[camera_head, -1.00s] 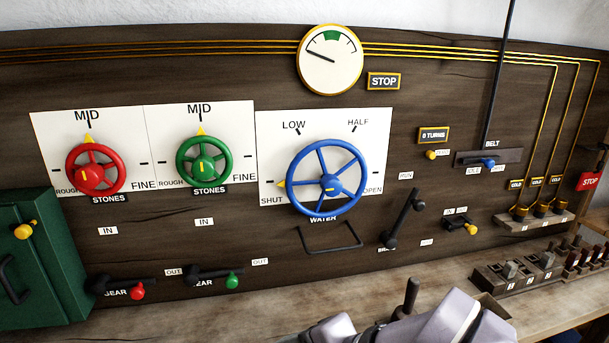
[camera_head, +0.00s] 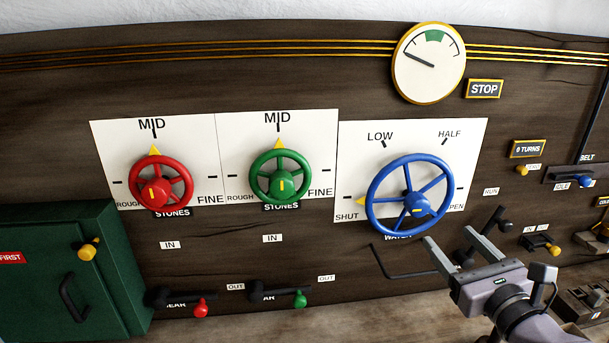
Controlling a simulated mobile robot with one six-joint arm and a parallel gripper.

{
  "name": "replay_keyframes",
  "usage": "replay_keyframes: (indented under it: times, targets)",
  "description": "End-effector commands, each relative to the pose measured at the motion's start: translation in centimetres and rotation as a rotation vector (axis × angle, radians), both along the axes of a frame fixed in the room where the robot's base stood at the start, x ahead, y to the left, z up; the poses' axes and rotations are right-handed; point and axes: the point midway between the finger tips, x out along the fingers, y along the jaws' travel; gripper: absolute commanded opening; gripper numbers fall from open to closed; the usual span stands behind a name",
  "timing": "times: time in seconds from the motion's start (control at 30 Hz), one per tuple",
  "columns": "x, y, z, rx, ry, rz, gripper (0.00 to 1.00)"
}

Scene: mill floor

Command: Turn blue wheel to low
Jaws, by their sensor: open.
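The blue wheel (camera_head: 410,195) is mounted on a white dial plate (camera_head: 352,140) on the dark wooden panel. The plate is marked SHUT, LOW, HALF and OPEN, the last partly hidden by the wheel's rim. A yellow pointer (camera_head: 361,202) at the wheel's left edge is at SHUT. The LOW mark is above the wheel, to its upper left. My gripper (camera_head: 452,242) is open and empty. Its two fingers point up and left, below and right of the wheel, and appear apart from it.
A bent black bar (camera_head: 398,273) sits under the wheel, close to my gripper. A black lever (camera_head: 490,232) is partly behind my fingers. A green wheel (camera_head: 281,177) and a red wheel (camera_head: 161,182) are to the left. A green cabinet (camera_head: 60,260) stands at far left.

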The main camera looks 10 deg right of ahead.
Motion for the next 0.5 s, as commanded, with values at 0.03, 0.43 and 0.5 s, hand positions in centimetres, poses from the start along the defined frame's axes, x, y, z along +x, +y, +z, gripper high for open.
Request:
replay_keyframes:
  times: [0.03,0.43,0.5]
  targets:
    - [0.9,0.2,1.4,0.008,0.006,0.004,0.64]
    - [7.5,0.7,0.2,-0.007,0.002,0.003,0.64]
    - [9.2,0.7,0.1,-0.007,0.002,0.003,0.64]
